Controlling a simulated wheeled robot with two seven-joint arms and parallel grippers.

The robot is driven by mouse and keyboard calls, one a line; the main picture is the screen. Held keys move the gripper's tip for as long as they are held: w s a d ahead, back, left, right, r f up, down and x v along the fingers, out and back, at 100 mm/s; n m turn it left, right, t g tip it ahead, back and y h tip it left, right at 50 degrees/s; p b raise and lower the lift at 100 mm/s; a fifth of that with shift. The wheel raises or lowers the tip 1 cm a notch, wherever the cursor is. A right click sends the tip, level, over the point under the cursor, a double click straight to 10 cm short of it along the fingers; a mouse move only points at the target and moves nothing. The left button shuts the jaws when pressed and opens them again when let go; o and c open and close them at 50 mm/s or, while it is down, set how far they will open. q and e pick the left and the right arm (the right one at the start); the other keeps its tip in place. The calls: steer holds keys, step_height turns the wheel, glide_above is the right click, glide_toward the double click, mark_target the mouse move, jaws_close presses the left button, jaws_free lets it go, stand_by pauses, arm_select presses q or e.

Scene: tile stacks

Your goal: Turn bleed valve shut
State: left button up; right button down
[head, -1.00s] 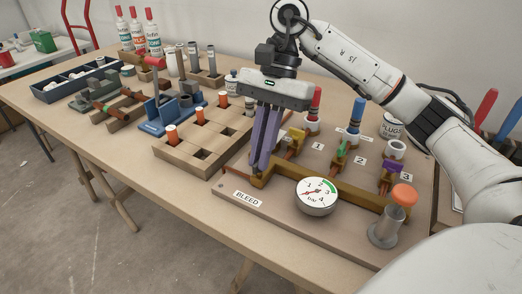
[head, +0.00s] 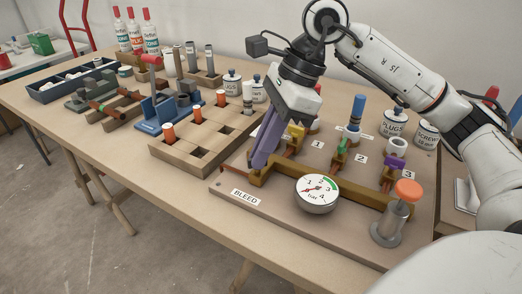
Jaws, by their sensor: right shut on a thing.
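My right gripper (head: 259,163) points down with its purple fingers at the left end of the brass pipe (head: 342,193), behind the BLEED label (head: 245,197). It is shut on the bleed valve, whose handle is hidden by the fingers. The gripper is tilted, its body leaning to the right above the fingertips. The white pressure gauge (head: 317,193) sits at the front of the board; its red needle points to the low, left side of the dial. My left gripper is not in view.
Valves with yellow (head: 297,132), green (head: 342,148) and purple (head: 393,163) handles stand behind the pipe. A metal cylinder with an orange knob (head: 409,190) stands at front right. A wooden block tray (head: 190,160) is close on the left. The table's front left is clear.

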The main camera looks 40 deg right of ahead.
steer(key=m, duration=0.2)
steer(key=m+t+h, duration=0.1)
steer(key=m, duration=0.1)
steer(key=shift+s+m+t, duration=0.15)
steer(key=shift+m+t, duration=0.15)
steer(key=m+h, duration=0.1)
steer(key=m, duration=0.1)
steer(key=shift+a+m+t, duration=0.15)
steer(key=shift+m+t, duration=0.15)
steer(key=shift+m, duration=0.7)
steer(key=shift+h, duration=0.3)
steer(key=c, duration=1.9)
jaws_free()
steer(key=p+v, duration=0.2)
steer(key=v, duration=0.8)
steer(key=shift+s, duration=0.2)
